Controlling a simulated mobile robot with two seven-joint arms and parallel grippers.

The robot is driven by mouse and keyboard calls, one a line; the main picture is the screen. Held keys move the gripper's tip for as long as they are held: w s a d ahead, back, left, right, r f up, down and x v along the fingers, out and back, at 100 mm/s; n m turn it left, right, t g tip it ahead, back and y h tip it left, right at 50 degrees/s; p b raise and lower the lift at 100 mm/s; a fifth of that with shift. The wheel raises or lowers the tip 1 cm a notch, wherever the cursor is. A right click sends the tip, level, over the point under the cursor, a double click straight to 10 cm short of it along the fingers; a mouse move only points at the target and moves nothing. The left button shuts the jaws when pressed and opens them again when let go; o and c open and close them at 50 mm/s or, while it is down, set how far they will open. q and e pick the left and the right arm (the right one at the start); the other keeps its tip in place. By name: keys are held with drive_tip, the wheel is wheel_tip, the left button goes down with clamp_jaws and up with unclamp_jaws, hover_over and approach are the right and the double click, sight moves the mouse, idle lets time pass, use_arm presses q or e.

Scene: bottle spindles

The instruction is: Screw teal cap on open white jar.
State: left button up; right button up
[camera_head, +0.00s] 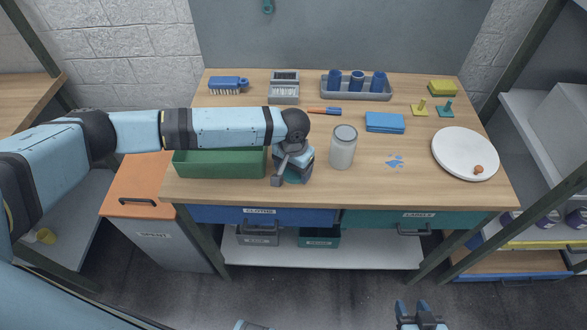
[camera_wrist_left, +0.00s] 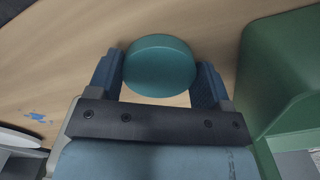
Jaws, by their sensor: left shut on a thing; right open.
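The teal cap (camera_wrist_left: 159,66) is a round disc held between both blue fingers of my left gripper (camera_wrist_left: 160,75) in the left wrist view. In the head view the left gripper (camera_head: 291,176) is low near the table's front edge, just left of the jar, with the cap mostly hidden beneath it. The white jar (camera_head: 343,151) stands upright on the table, its round top uncovered; cap and jar are apart. My right gripper (camera_head: 421,314) is open and empty at the bottom of the head view, below the table's front edge.
A green bin (camera_head: 206,166) stands left of the left gripper. A blue sponge stack (camera_head: 385,122), a grey tray with blue cups (camera_head: 361,96), a screwdriver (camera_head: 325,110) and a white plate (camera_head: 453,145) are around the jar. A blue spill (camera_head: 395,161) lies right of it.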

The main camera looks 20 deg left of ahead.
use_arm(q)
wheel_tip(320, 180, up, 20)
idle(0.4)
